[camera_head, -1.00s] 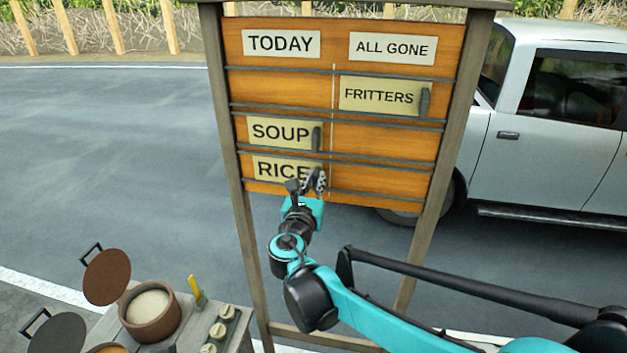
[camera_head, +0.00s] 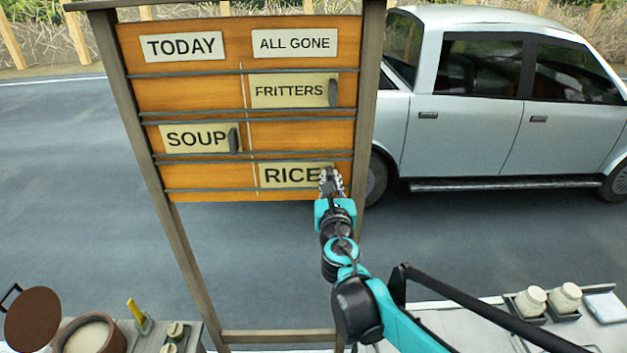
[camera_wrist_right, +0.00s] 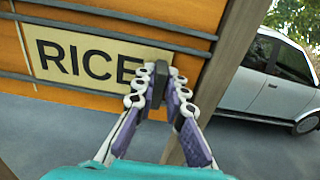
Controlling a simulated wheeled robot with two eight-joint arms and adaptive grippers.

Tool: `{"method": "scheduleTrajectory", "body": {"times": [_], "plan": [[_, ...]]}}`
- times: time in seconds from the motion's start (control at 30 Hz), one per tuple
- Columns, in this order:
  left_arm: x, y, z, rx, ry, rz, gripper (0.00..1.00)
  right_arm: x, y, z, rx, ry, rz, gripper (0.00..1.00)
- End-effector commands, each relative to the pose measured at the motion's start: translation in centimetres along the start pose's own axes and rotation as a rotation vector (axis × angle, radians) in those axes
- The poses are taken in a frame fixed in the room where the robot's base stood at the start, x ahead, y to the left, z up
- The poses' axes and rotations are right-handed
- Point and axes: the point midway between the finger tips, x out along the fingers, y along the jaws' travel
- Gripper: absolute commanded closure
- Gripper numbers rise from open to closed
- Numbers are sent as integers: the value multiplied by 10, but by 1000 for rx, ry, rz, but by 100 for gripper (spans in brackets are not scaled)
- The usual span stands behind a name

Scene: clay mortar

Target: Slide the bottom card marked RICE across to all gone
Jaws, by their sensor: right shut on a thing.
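The RICE card (camera_head: 289,176) sits in the bottom row of the orange board, right of the white dividing line, in the column under the ALL GONE label (camera_head: 295,43). My right gripper (camera_head: 331,180) is at the card's right end. In the right wrist view, its fingers (camera_wrist_right: 160,85) are shut on the dark handle (camera_wrist_right: 158,82) of the RICE card (camera_wrist_right: 85,55), hiding the card's right end. The FRITTERS card (camera_head: 288,91) is in the same column higher up. The SOUP card (camera_head: 194,138) is under the TODAY label (camera_head: 182,46). My left gripper is not in view.
Dark rails (camera_head: 210,157) run across the board above and below each card row. The wooden right post (camera_head: 365,110) stands close beside my right gripper. A pale pickup (camera_head: 480,110) is parked behind. Pots and jars stand along the bottom edge.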

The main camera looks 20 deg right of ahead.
Motion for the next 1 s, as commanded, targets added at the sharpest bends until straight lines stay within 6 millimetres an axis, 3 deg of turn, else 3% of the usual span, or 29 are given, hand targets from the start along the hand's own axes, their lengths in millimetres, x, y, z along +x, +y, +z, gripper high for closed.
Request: {"method": "scheduleTrajectory", "body": {"times": [0.47,0.5,0.57,1.0], "plan": [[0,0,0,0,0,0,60,0,-6,0,1,0,-4,100],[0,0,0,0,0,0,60,0,-6,0,1,0,-4,83],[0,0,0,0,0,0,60,0,-6,0,1,0,-4,68],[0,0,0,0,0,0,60,-8,-4,0,1,0,1,67]]}}
